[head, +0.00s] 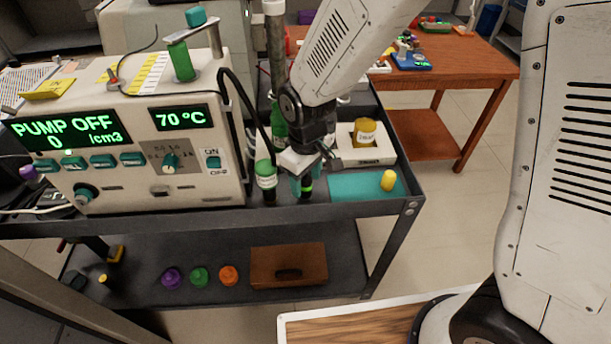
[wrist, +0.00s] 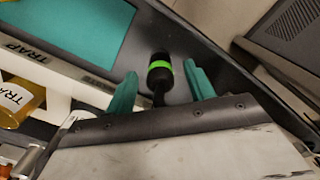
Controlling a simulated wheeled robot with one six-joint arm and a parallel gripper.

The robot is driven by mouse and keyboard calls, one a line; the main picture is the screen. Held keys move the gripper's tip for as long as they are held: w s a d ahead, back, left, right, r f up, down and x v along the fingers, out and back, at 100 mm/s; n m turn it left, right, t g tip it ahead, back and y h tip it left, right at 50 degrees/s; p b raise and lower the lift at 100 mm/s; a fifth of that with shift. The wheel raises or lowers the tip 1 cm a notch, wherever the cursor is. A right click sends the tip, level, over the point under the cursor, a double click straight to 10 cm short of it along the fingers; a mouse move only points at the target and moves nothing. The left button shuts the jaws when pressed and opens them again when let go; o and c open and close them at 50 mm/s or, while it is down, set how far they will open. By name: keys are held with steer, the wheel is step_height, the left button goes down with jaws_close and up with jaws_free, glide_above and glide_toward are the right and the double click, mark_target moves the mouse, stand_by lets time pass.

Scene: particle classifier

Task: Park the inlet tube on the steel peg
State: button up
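A black tip with a bright green band (head: 306,184), seemingly the inlet tube's end, shows at the cart's front edge. It also shows in the wrist view (wrist: 160,75), with a thin black stem running back toward my gripper. My gripper (head: 302,186) points down there, its teal fingers on either side of the tip. In the wrist view my gripper (wrist: 161,91) is open, with gaps between the tip and both fingers. I cannot clearly identify the steel peg.
The machine (head: 120,190) reads "PUMP OFF" and 70 °C, left of my gripper. A teal mat (head: 345,187) with a yellow cylinder (head: 388,180) lies to the right. Behind it, a white TRAP tray (head: 385,157) holds an amber jar (head: 365,131). A metal column (head: 275,50) stands behind.

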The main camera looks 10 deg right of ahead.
mark_target(307, 179)
step_height(307, 179, up, 8)
steer(key=shift+f, duration=0.1)
stand_by(0.5)
steer(key=shift+s, duration=0.1)
stand_by(0.3)
steer(key=s+d+r+m, duration=0.4)
steer(key=s+d+r, duration=0.3)
steer(key=s+d, duration=0.2)
steer(key=s+d+r+m+t, duration=0.1)
steer(key=s+d+r+m, duration=0.3)
steer(key=s+d+r, duration=0.4)
steer(key=s+d, duration=0.2)
steer(key=d, duration=0.1)
steer(key=shift+d+m, duration=0.2)
steer(key=shift+m, duration=0.1)
